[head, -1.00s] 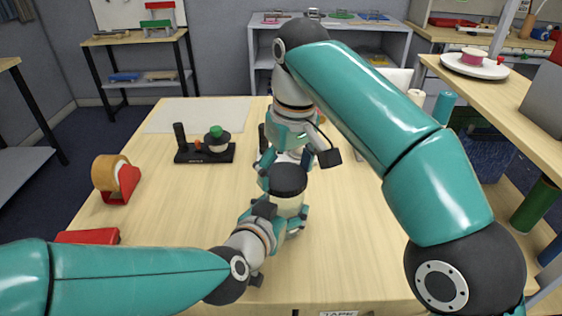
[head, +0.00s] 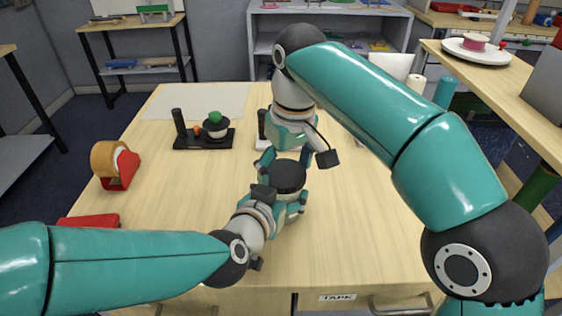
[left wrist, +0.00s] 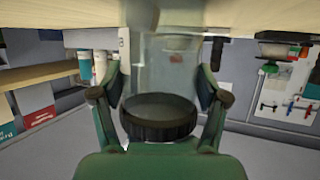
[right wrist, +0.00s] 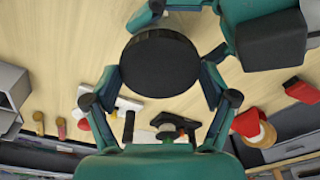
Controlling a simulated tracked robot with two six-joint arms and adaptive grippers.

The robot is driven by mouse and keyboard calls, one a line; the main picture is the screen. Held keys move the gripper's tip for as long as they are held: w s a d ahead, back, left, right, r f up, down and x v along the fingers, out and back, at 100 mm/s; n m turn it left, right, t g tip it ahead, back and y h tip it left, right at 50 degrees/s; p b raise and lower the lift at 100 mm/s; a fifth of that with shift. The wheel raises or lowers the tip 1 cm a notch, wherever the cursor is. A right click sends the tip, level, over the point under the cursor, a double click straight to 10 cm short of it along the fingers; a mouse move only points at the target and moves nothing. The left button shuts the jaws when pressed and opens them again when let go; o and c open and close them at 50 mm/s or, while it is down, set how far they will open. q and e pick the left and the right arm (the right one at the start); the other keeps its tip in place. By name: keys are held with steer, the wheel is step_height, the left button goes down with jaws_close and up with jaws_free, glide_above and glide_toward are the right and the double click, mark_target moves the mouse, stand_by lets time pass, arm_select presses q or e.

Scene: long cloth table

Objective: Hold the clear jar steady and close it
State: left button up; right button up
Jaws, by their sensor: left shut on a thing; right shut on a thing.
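The clear jar (left wrist: 165,65) stands between the fingers of my left gripper (left wrist: 163,86), which is shut on its sides, in the left wrist view. A round black lid (head: 282,177) sits at the jar's mouth in the head view. It shows as a dark ridged ring (left wrist: 158,122) in the left wrist view. My right gripper (right wrist: 160,77) is shut on the lid (right wrist: 159,62) from its two sides. In the head view the lid and left gripper hide most of the jar. I cannot tell whether the lid is fully seated.
An orange tape roll on a red holder (head: 115,165) and a red box (head: 88,221) are at the left. A black stand (head: 200,140) with a green-knobbed piece stands behind. A pale mat (head: 200,101) lies at the back. The table's front middle is clear.

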steer(key=shift+o, duration=0.3)
steer(key=shift+f, duration=1.1)
stand_by(0.5)
steer(key=shift+r, duration=0.35)
steer(key=shift+c, duration=0.9)
steer(key=shift+r, duration=0.2)
steer(key=shift+r, duration=0.2)
steer(key=shift+f, duration=0.9)
steer(key=shift+c, duration=0.3)
arm_select(q)
jaws_close()
arm_select(e)
steer(key=o, duration=0.8)
steer(key=shift+o, duration=0.2)
steer(key=shift+r, duration=0.1)
